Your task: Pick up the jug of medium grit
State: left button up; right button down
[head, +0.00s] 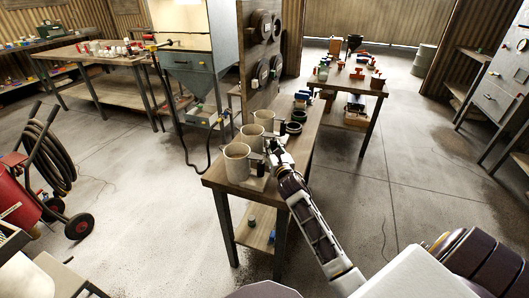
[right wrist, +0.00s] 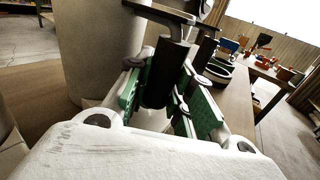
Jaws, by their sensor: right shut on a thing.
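Three pale jugs with dark handles stand in a row on the wooden bench (head: 222,183): a near jug (head: 237,163), a middle jug (head: 251,138) and a far jug (head: 264,120). I cannot read any grit labels. My right gripper (head: 274,149) is at the handle side of the middle jug. In the right wrist view, its green-padded fingers (right wrist: 158,95) are shut on the black handle (right wrist: 168,72) of a jug (right wrist: 92,45), apparently the middle one. The jug looks upright; whether its base touches the bench is hidden. My left gripper is not in view.
Dark rings (head: 293,127) lie beyond the jugs on the same bench. A blast cabinet (head: 195,65) stands behind to the left. A second bench (head: 350,80) with small items is farther back. A red pot with a hose (head: 20,190) stands left. The floor at right is clear.

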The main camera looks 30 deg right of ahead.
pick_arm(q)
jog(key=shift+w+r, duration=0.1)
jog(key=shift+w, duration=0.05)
pick_arm(e)
jog(key=shift+r, duration=0.3)
jog(key=shift+r, duration=0.15)
jog(key=shift+r+p, duration=0.35)
jog(key=shift+r, duration=0.6)
notch_tip(320, 180, up, 5)
jog(key=shift+f+p, duration=0.15)
jog(key=shift+p, duration=0.5)
jog(key=shift+r+p, duration=0.3)
jog(key=shift+r, duration=1.05)
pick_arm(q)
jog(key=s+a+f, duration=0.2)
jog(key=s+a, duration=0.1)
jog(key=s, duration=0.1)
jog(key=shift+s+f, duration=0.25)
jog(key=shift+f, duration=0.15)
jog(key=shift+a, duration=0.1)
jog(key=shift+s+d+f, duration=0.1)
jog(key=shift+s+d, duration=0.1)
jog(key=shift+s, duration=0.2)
